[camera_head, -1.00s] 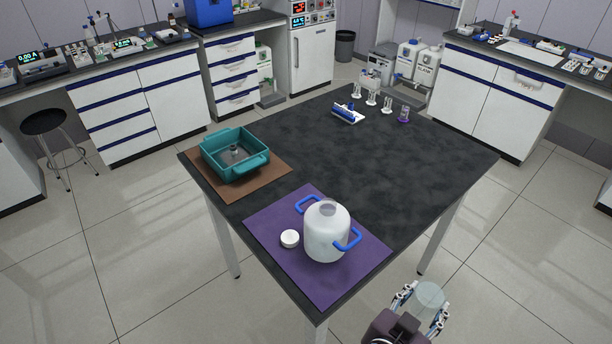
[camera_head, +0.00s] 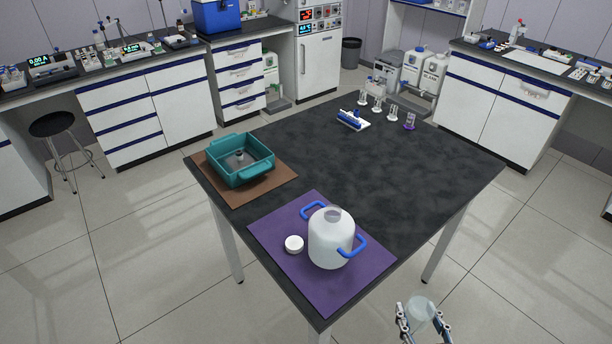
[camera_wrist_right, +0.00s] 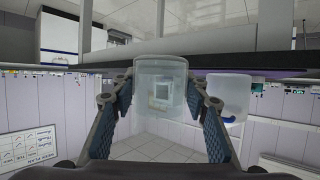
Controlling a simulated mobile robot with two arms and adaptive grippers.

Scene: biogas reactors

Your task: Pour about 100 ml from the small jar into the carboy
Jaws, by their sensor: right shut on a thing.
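The carboy (camera_head: 330,240) is a whitish, translucent bottle with blue handles and an open neck. It stands upright on a purple mat (camera_head: 273,262) at the table's near end. Its white cap (camera_head: 294,244) lies on the mat to its left. My right gripper (camera_head: 422,318) is shut on the small jar (camera_head: 421,308), a clear, pale vessel, off the table's near right side. In the right wrist view the small jar (camera_wrist_right: 160,88) sits between the two fingers, and the carboy (camera_wrist_right: 228,97) shows to its right. The liquid level in the jar is unclear. My left gripper is out of view.
A teal tub (camera_head: 262,160) stands on a brown mat (camera_head: 215,185) at the table's left. A blue-and-white rack (camera_head: 352,120) and several small glass vessels stand at the far edge. The dark tabletop (camera_head: 400,180) between is clear.

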